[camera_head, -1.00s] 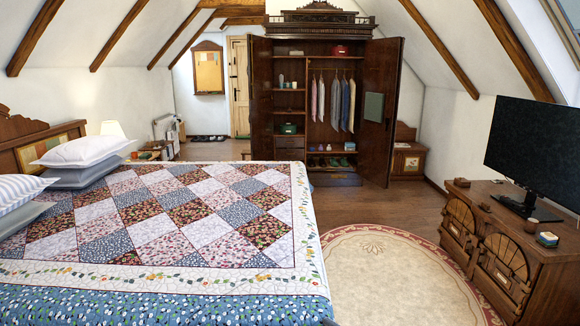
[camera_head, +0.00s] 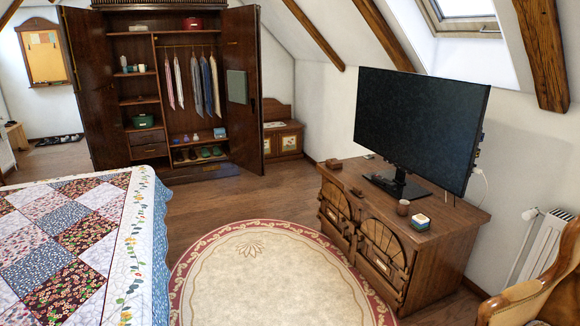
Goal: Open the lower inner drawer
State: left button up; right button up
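The dark wooden armoire (camera_head: 98,80) stands against the far wall with both doors swung open. Inside it, at the lower left under the shelves, are two small inner drawers, one above the other. The upper inner drawer (camera_head: 147,137) and the lower inner drawer (camera_head: 149,151) both look shut. The bed's corner comes close to the lower drawer's lower left in the picture. Neither of my grippers shows in the head view.
A quilted bed (camera_head: 75,235) fills the left. A round rug (camera_head: 275,275) lies on open wooden floor in the middle. A carved cabinet (camera_head: 440,235) with a television (camera_head: 418,125) stands at the right. The armoire's right door (camera_head: 243,90) juts into the room.

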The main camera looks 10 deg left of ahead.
aim_at(140, 151)
jog(key=i+u, duration=0.1)
jog(key=i, duration=0.6)
jog(key=i+l+u, duration=0.1)
jog(key=i, duration=0.55)
jog(key=i+l+u, duration=0.1)
jog(key=i, duration=0.6)
